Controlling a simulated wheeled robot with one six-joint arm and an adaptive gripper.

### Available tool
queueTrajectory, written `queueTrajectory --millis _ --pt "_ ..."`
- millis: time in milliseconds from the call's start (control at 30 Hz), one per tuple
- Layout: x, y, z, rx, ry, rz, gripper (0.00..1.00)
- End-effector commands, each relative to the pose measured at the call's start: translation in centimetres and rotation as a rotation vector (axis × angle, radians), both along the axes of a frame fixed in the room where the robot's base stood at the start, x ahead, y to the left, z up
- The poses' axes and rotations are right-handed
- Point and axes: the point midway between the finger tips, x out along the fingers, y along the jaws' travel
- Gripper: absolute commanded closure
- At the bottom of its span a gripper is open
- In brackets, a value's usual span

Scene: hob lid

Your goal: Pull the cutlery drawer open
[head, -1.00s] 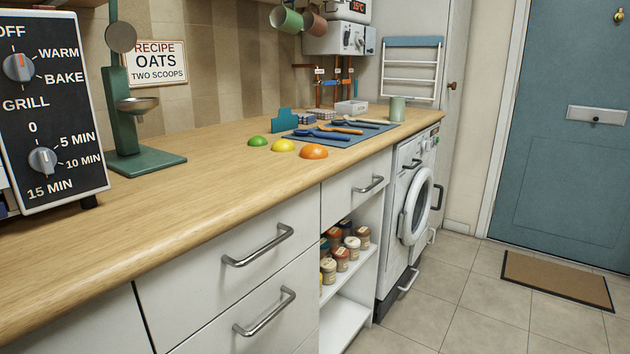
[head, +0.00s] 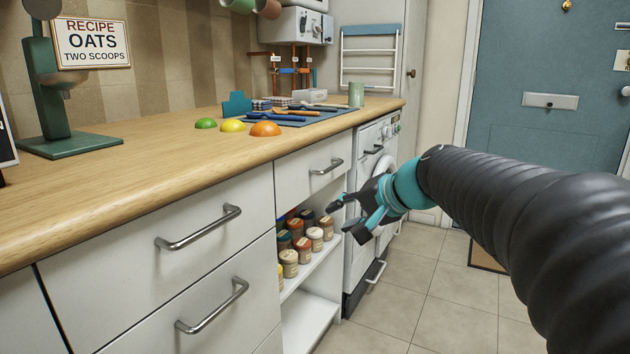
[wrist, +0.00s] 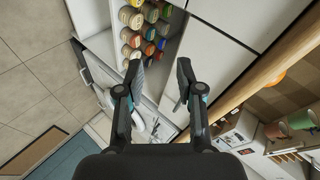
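No label shows which drawer is the cutlery drawer. A small white drawer (head: 296,185) sits under the worktop above the jar shelf, shut, with a metal bar handle (head: 327,167). Two wide white drawers, an upper one (head: 120,255) and a lower one (head: 150,325), are also shut, each with a bar handle. My gripper (head: 346,220) is in front of the jar shelf and washing machine, below and right of the small drawer's handle. In the wrist view my gripper (wrist: 159,67) has its fingers spread with nothing between the tips. It touches no handle that I can see.
Open shelves (head: 310,318) hold several spice jars (head: 302,244). A washing machine (head: 365,165) stands beyond them. The tiled floor (head: 440,290) is clear in front.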

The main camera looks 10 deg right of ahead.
Motion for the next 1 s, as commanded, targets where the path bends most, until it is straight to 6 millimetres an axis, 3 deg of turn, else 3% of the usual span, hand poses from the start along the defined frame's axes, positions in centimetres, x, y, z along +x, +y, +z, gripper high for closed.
queueTrajectory --millis 33,100,300,433,567,767,1000 --pt "2.8 -1.1 -0.4 0.068 -0.017 -0.034 0.63" --pt "6.1 -2.6 0.3 0.164 -0.053 -0.074 0.63" --pt "13.1 -7.0 2.0 0.377 -0.145 -0.166 0.63" --pt "15.3 -9.0 2.6 0.452 -0.183 -0.199 0.63" --pt "16.2 -9.6 2.9 0.482 -0.198 -0.21 0.63" --pt "18.1 -8.5 2.6 0.483 -0.198 -0.21 0.63" --pt "21.9 -6.2 1.8 0.483 -0.197 -0.21 0.63"
